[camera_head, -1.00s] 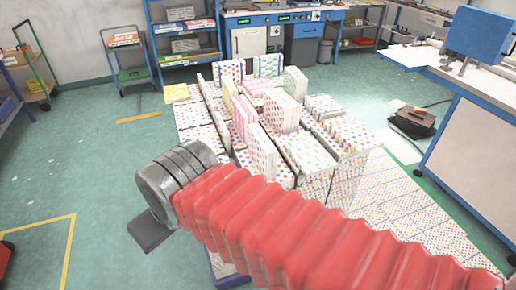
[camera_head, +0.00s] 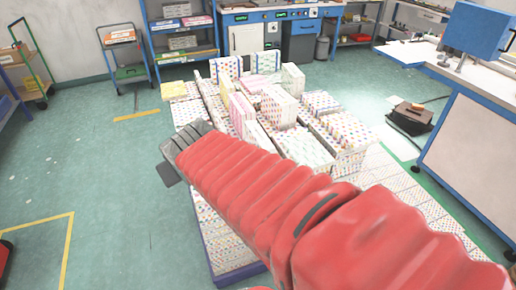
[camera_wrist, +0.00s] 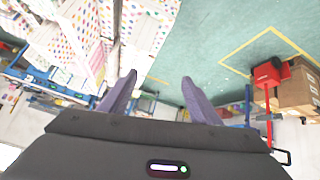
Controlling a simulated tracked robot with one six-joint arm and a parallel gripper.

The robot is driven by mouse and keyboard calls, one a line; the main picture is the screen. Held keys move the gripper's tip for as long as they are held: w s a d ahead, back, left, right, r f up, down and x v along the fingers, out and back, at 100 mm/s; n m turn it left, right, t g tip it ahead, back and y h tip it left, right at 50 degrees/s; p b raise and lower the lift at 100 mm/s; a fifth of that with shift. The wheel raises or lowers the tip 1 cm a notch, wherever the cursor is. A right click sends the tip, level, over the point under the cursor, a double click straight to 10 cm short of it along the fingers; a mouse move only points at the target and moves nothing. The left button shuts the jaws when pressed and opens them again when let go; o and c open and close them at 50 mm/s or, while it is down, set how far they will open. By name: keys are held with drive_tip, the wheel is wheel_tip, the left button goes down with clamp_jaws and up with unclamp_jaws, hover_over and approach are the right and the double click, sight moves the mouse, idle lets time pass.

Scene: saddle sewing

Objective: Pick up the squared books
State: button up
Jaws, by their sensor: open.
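Several dotted books and stacks of them (camera_head: 322,103) cover a low platform in the middle of the head view. Some stand upright, such as a pink-dotted one (camera_head: 241,113), and others lie flat. I cannot tell which of them are the squared books. Dotted books (camera_wrist: 85,25) also show at the upper left of the wrist view. My gripper is open and empty in the wrist view (camera_wrist: 158,88), its two dark fingers apart with floor between them. In the head view my red arm crosses in front of the stack's near side and hides part of it.
A blue-framed workbench (camera_head: 475,130) stands at the right, with a dark case (camera_head: 410,118) on the floor beside it. Shelves and a blue bench (camera_head: 262,35) line the back. The green floor (camera_head: 110,180) at the left is mostly clear. A red cart with boxes (camera_wrist: 272,73) shows in the wrist view.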

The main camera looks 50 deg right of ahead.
drive_tip(key=w+d+f+m+h, duration=0.1)
drive_tip(key=w+d+h, duration=0.1)
drive_tip(key=d, duration=0.8)
drive_tip(key=m+t, duration=0.2)
drive_tip(key=t, duration=0.2)
approach(258, 133)
drive_tip(key=shift+h, duration=0.3)
drive_tip(key=v, duration=0.4)
drive_tip(key=shift+s+f, duration=0.15)
drive_tip(key=shift+f, duration=0.05)
drive_tip(key=shift+x, duration=4.3)
drive_tip(key=shift+a+r, duration=0.1)
